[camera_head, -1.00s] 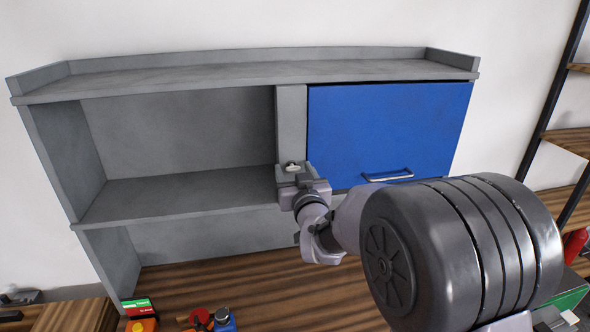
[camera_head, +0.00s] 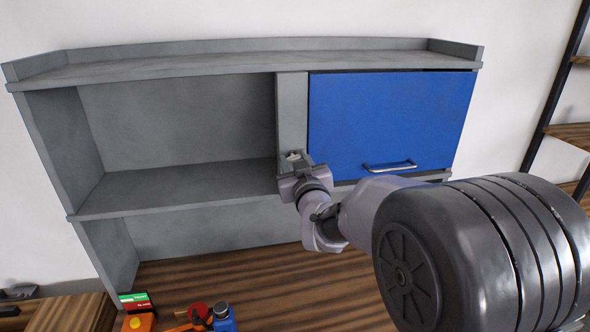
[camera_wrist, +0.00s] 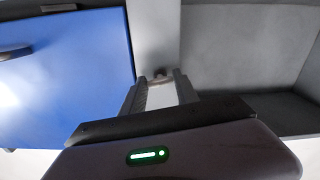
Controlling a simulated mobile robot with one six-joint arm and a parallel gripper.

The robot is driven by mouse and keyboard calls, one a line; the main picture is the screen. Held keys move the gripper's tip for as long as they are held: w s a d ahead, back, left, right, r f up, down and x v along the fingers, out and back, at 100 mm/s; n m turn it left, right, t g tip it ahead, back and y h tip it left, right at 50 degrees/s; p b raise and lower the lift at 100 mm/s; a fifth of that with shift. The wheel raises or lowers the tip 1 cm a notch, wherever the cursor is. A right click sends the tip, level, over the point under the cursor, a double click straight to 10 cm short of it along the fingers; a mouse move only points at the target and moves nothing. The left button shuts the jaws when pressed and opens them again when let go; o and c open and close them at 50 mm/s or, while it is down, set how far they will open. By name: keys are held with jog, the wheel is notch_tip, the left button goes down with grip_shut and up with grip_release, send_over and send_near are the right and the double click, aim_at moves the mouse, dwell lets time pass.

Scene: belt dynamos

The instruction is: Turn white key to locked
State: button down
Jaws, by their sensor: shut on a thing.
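The small white key (camera_head: 293,155) is on the grey upright post (camera_head: 292,108) between the open shelf and the blue door. My gripper (camera_head: 297,163) is at the post and shut on the key, its jaws tilted in the head view. In the wrist view my gripper (camera_wrist: 160,82) has its two dark fingers close around the key, whose small end (camera_wrist: 160,73) shows between the tips. The key's lock and any locked or unlocked marking are hidden or too small to tell.
The blue door (camera_head: 390,120) with its metal handle (camera_head: 389,166) is shut, right of the post. The open grey shelf (camera_head: 180,190) to the left is empty. A blue bottle (camera_head: 224,318) and other small items stand on the wooden worktop (camera_head: 215,275) below.

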jog(key=shift+n+b, duration=5.9)
jog(key=shift+n, duration=2.2)
jog(key=c, duration=0.9)
grip_release()
jog(key=shift+s, duration=0.1)
